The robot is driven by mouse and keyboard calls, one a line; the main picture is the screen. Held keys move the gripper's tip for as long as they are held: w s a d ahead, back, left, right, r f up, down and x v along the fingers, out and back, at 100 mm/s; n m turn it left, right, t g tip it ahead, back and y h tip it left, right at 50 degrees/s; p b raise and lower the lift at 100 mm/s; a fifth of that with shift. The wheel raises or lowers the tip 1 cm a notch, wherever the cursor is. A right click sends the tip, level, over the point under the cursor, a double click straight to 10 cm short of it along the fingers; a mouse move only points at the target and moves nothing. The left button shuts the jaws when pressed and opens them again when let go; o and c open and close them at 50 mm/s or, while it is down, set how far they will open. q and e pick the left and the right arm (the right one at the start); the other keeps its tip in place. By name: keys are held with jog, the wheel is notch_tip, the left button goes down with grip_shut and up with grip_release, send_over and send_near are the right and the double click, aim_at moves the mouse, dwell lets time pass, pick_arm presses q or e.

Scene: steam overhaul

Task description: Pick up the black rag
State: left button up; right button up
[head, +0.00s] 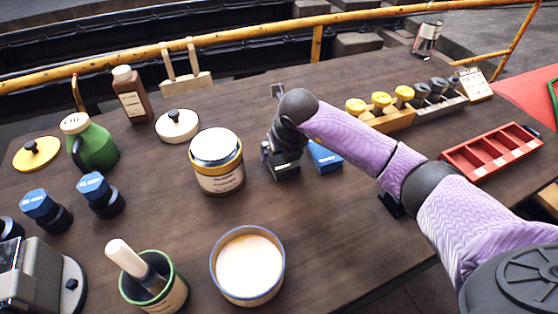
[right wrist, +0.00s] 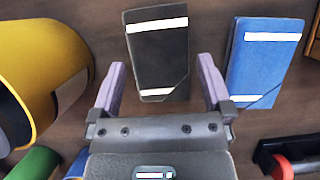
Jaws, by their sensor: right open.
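The black rag (right wrist: 160,50) lies flat and folded on the table, a dark rectangle with a white stripe near each end in the right wrist view. My right gripper (right wrist: 161,82) is open, with one purple finger on each side of the rag's near end. I cannot tell whether the fingers touch it. In the head view my right gripper (head: 283,165) is low over the table, and it and the arm largely hide the rag. My left gripper is not in view.
A blue folded cloth (head: 325,157) lies just right of the gripper. A yellow-banded jar (head: 217,178) stands close on the left. Weights in a wooden rack (head: 388,122) and a red tray (head: 490,152) are to the right. A white-filled bowl (head: 248,266) stands in front.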

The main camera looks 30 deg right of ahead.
jog(key=shift+x, duration=1.2)
jog(key=shift+f+b, duration=0.2)
jog(key=shift+b, duration=0.15)
jog(key=c, duration=1)
